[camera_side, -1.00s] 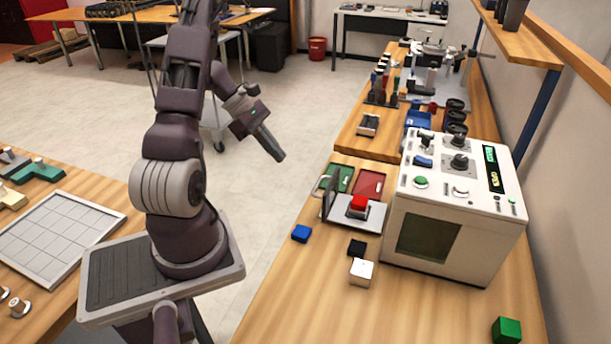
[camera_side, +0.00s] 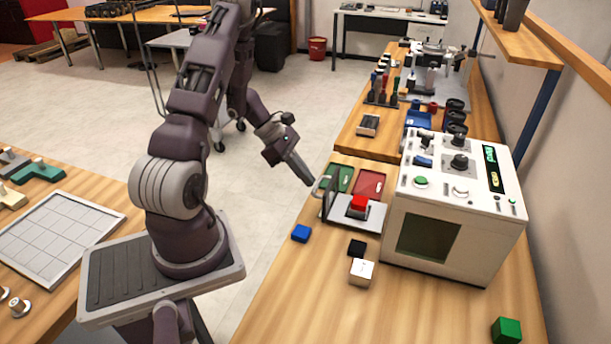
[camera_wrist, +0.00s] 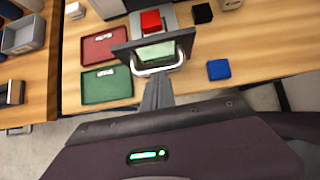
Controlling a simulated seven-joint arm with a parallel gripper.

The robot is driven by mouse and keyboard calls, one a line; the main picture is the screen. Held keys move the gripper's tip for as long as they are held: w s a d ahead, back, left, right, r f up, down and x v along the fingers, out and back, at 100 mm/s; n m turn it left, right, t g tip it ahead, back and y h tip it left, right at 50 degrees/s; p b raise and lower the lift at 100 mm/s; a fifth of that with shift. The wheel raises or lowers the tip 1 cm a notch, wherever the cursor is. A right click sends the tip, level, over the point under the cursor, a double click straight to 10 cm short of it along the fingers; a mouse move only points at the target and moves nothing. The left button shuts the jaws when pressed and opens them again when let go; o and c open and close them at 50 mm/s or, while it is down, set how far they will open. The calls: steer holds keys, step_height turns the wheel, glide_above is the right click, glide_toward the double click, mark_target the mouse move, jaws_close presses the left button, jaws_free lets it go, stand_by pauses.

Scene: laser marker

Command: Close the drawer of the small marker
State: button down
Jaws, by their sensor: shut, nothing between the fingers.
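The small marker (camera_side: 450,245) is a white box with knobs and a green-lit display, on the wooden bench. Its drawer (camera_side: 374,217) is pulled out to the left, with a red block (camera_side: 358,203) on it. The drawer's dark front panel (camera_wrist: 122,47) and its pale bar handle (camera_wrist: 182,60) face my gripper in the wrist view. A pale green patch shows behind the handle. My gripper (camera_side: 311,183) is shut and empty. Its fingertips (camera_wrist: 158,80) are close in front of the handle; I cannot tell whether they touch it.
A green tray (camera_wrist: 107,85) and a red tray (camera_wrist: 104,46) lie beside the drawer. A blue block (camera_side: 301,233), a black block (camera_side: 356,248) and a white block (camera_side: 361,272) stand at its near side. A green block (camera_side: 507,330) lies at the front right.

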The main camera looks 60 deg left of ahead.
steer(key=w+d, duration=1.1)
steer(key=shift+d, duration=0.1)
steer(key=shift+w, duration=0.1)
steer(key=s+a, duration=0.1)
steer(key=s+a+r, duration=0.1)
steer(key=s+a, duration=0.1)
steer(key=v, duration=0.9)
steer(key=s+d+r+m+g, duration=0.1)
steer(key=s+d+r+m, duration=0.1)
steer(key=d+r+m, duration=0.5)
steer(key=s+d+r+m+g, duration=0.1)
steer(key=s+d+r+m, duration=0.2)
steer(key=d+r+m, duration=0.4)
steer(key=s+d+r+m+t+y, duration=0.1)
steer(key=s+d+r+m+y, duration=0.1)
steer(key=s+m, duration=0.4)
steer(key=s+d+r+m+t+y, duration=0.1)
steer(key=s+d+r+m+y, duration=0.1)
steer(key=s+m, duration=0.5)
steer(key=shift+s+d+y, duration=0.7)
steer(key=shift+s+d, duration=0.15)
